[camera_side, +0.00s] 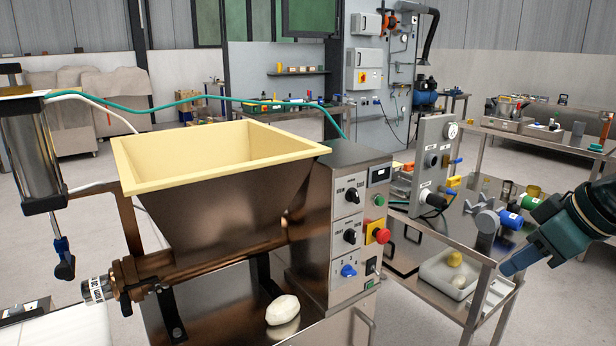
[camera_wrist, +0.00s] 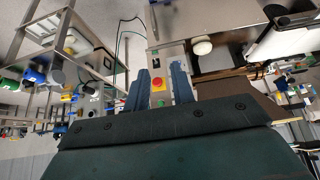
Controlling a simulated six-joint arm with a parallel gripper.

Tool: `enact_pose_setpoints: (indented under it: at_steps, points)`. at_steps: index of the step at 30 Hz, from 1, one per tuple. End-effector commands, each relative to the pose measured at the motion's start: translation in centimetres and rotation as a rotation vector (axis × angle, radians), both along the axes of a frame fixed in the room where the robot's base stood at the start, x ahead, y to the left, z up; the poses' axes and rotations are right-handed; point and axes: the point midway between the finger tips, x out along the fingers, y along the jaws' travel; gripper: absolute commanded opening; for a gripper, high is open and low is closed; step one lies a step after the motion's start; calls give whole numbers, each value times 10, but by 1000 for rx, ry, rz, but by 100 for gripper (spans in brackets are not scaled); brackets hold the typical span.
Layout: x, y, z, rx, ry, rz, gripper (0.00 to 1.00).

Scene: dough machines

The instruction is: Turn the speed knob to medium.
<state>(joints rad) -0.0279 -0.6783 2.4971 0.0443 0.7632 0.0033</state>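The dough machine's steel control panel (camera_side: 345,225) faces right of centre in the side view. It carries an upper black knob (camera_side: 352,196), a middle black knob (camera_side: 350,237) and a blue knob (camera_side: 348,270) below. Their labels are too small to read, so I cannot tell which is the speed knob. My gripper (camera_side: 509,267) is at the far right, well apart from the panel. In the wrist view my gripper (camera_wrist: 159,78) is open and empty, its two fingers spread. The panel's red emergency stop (camera_wrist: 157,84) shows between them, farther off.
The red emergency stop (camera_side: 381,236) and green button (camera_side: 379,200) sit right of the knobs. A cream hopper (camera_side: 220,157) tops the machine. A dough lump (camera_side: 283,309) lies below. A steel cart (camera_side: 460,240) with a grey tray (camera_side: 440,272) stands between machine and gripper.

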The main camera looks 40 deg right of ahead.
Motion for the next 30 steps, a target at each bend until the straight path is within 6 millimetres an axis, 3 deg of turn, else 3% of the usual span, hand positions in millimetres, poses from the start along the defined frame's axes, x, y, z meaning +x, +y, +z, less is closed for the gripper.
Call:
enact_pose_setpoints:
  at_steps: [18,30]
  points:
    - [148,-5,0,-159,-382,-10,25]
    - [217,21,0,-303,-652,101,25]
